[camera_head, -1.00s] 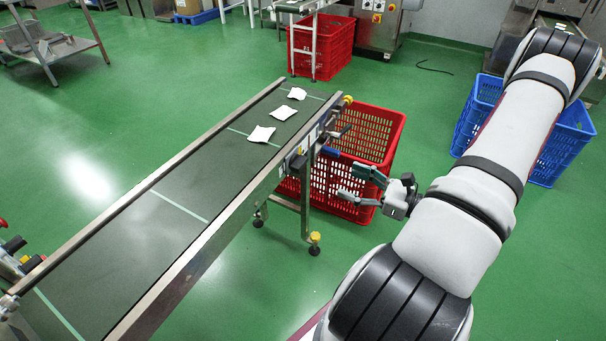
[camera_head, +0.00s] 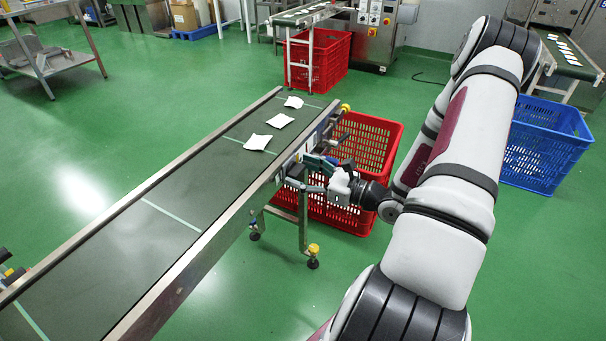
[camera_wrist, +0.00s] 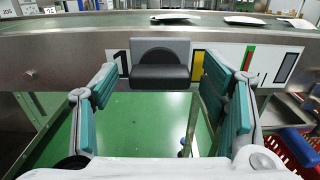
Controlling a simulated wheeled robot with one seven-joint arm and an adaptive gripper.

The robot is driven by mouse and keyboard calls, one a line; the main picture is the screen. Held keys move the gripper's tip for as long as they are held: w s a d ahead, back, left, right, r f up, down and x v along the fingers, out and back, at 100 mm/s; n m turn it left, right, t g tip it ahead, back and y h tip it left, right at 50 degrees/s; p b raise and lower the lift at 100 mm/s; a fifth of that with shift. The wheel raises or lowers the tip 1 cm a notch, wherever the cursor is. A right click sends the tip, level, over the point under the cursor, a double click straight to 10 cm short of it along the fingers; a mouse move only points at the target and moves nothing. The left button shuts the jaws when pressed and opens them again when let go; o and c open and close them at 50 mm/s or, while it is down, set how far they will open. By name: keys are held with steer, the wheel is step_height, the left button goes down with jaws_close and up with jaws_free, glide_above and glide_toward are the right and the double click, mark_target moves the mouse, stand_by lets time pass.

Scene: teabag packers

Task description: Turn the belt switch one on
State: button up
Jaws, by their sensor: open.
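The belt switch (camera_wrist: 160,66) is a dark grey and black block on the side rail of the conveyor belt (camera_head: 150,222). A black mark like a "1" and a yellow patch flank it. My gripper (camera_wrist: 161,80) is open and empty, with its teal-padded fingers to the left and right of the switch in the wrist view. I cannot tell whether the fingertips touch the rail. In the head view my gripper (camera_head: 308,174) is at the belt's right side, near its far end, and hides the switch.
Several white packets lie on the belt's far end, one of them a white packet (camera_head: 257,142). A red crate (camera_head: 375,140) stands beside the belt, behind my gripper. A blue crate (camera_head: 545,150) stands at the right. Open green floor (camera_head: 225,290) lies right of the belt's near part.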

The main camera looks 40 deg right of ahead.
steer(key=shift+c, duration=0.3)
steer(key=c, duration=1.1)
